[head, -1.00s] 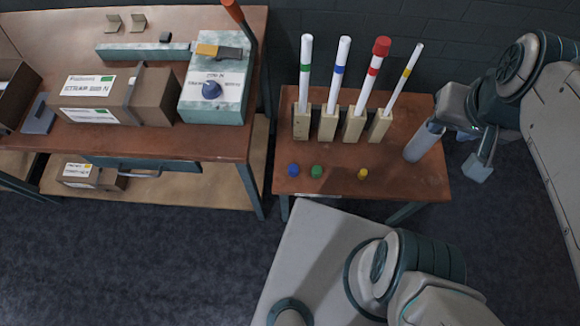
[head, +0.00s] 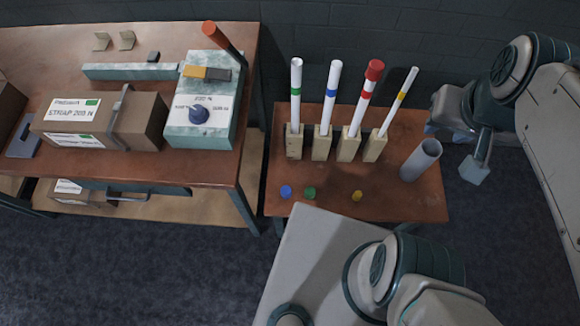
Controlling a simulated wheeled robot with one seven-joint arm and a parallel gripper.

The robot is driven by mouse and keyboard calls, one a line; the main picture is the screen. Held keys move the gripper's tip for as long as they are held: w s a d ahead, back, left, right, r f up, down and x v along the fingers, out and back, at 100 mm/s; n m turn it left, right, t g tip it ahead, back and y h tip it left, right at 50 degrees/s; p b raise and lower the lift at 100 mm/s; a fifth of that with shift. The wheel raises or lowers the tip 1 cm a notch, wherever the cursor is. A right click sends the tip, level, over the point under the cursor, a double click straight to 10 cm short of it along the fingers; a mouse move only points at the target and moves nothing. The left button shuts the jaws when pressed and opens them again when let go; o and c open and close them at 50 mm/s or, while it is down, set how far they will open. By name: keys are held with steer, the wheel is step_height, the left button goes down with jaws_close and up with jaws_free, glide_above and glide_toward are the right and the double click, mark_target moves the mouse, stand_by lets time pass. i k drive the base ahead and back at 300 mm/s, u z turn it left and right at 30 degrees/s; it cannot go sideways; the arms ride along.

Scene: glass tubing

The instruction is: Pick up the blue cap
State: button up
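The blue cap (head: 285,192) sits on the small brown table (head: 330,205), near its front left corner. A green cap (head: 309,193) is close to its right, and a yellow cap (head: 357,196) is farther right. My gripper (head: 455,148) hangs past the table's right edge, well to the right of the blue cap and touching nothing I can see. Its fingers look spread apart and empty. Behind the caps, several white tubes with coloured bands stand in wooden blocks; the blue-banded tube (head: 330,92) has no cap on top, and the red-banded tube (head: 366,90) wears a red cap (head: 374,69).
A workbench (head: 120,166) on the left holds a box (head: 105,118) and a dial device (head: 203,100). The small table's front middle is mostly clear.

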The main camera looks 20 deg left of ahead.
mark_target(285, 193)
steer(key=u, duration=3.2)
steer(key=k, duration=0.75)
steer(key=z, duration=1.7)
